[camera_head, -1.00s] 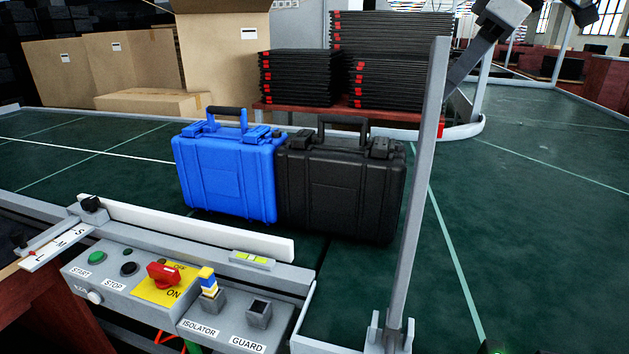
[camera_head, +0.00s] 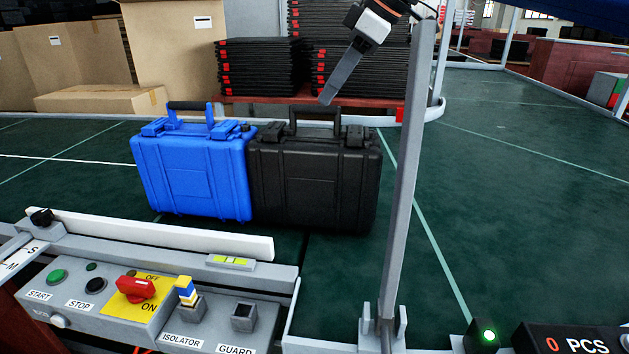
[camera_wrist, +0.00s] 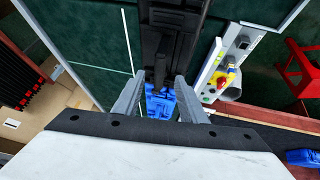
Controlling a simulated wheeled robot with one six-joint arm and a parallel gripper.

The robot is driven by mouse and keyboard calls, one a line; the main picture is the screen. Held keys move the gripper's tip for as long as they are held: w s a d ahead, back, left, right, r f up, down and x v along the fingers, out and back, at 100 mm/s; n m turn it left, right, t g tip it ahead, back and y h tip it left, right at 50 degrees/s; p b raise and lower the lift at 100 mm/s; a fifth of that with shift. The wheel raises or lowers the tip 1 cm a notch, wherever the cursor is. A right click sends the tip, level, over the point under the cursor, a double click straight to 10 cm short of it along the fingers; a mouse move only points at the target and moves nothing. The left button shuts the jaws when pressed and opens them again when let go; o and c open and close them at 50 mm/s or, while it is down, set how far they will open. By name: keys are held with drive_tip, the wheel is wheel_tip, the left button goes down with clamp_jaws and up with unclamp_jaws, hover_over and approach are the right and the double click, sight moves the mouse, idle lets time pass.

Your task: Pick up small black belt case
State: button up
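The black case (camera_head: 315,187) stands upright on the green conveyor in the head view, its handle on top. A blue case (camera_head: 193,176) stands close against its left side. My gripper (camera_head: 329,98) hangs above and just behind the black case's handle in the head view. In the wrist view, the two fingers of my gripper (camera_wrist: 157,94) are spread apart, with the black case (camera_wrist: 172,28) and its handle beyond and between them. The blue case (camera_wrist: 160,103) also shows there between the fingers. The gripper is open and holds nothing.
A grey upright post (camera_head: 408,190) stands right of the black case. A control panel (camera_head: 130,295) and white rail (camera_head: 150,231) lie in front. Stacked black trays (camera_head: 262,66) and cardboard boxes (camera_head: 90,55) stand behind. The belt right of the post is clear.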

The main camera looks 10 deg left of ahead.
sight(315, 109)
drive_tip(key=shift+x, duration=3.5)
drive_tip(key=shift+a+r, duration=0.1)
drive_tip(key=shift+a, duration=0.05)
clamp_jaws()
drive_tip(key=shift+r, duration=0.1)
